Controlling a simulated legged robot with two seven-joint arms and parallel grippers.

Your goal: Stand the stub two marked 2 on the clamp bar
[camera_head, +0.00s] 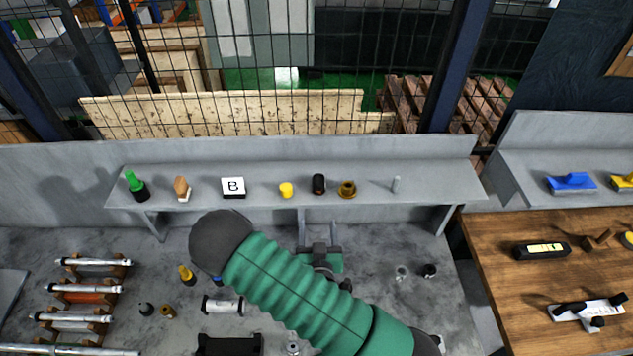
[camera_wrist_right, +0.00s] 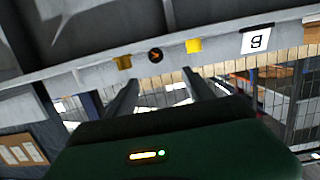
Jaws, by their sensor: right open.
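No mark 2 is readable, so I cannot tell which piece is the stub or which part is the clamp bar. Small candidate pieces on the grey bench include a clear or pale piece (camera_head: 402,272), a black piece (camera_head: 429,270), a dark piece (camera_head: 146,309) and a brass piece (camera_head: 167,311). My right gripper (camera_head: 318,230) is open and empty, its fingers reaching toward the shelf front below the black cylinder (camera_head: 319,183). In the wrist view its two fingers (camera_wrist_right: 160,88) stand apart with nothing between them. My right arm hides part of the bench. My left gripper is out of view.
The raised shelf (camera_head: 430,178) carries a green bottle (camera_head: 136,185), a brush (camera_head: 182,188), a B card (camera_head: 233,187), a yellow cylinder (camera_head: 286,190), a brass ring (camera_head: 347,189) and a grey pin (camera_head: 396,184).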

